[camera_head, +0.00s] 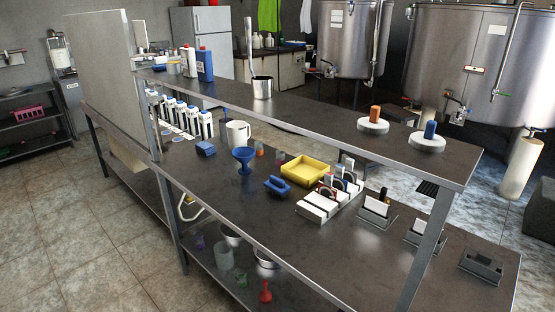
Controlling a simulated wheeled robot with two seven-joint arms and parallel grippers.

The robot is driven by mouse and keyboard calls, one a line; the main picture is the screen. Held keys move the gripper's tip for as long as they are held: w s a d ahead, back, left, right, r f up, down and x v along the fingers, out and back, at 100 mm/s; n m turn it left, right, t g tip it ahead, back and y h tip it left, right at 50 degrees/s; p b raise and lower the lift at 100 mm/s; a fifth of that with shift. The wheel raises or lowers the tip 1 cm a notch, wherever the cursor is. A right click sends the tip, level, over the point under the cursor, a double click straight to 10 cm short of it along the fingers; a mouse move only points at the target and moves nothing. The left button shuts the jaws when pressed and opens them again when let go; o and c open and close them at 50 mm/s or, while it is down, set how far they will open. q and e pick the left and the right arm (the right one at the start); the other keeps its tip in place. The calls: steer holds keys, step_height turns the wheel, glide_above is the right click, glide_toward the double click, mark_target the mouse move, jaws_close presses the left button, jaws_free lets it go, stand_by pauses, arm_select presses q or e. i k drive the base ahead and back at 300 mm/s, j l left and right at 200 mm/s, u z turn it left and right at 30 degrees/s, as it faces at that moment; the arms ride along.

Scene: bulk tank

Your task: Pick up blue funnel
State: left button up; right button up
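Neither of my grippers shows in the head view.
A yellow tray (305,170) and white racks (330,200) stand right of the funnel. A raised shelf (330,115) with a metal post (428,250) runs above the bench. Several cups and a red funnel-like item (265,291) sit on the lower shelf. The tiled floor at left is clear.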

mark_target(244, 154)
steer(key=i+j+z, duration=0.15)
steer(key=z, duration=0.25)
steer(key=i+j+z, duration=0.1)
steer(key=z, duration=0.35)
steer(key=i+j+z, duration=0.1)
steer(key=j, duration=0.35)
steer(key=i+j+z, duration=0.15)
steer(key=j, duration=0.25)
steer(key=j+z, duration=0.1)
steer(key=j, duration=0.35)
steer(key=i+j, duration=0.1)
steer(key=j, duration=0.3)
steer(key=i+j, duration=0.15)
steer(key=j, duration=0.3)
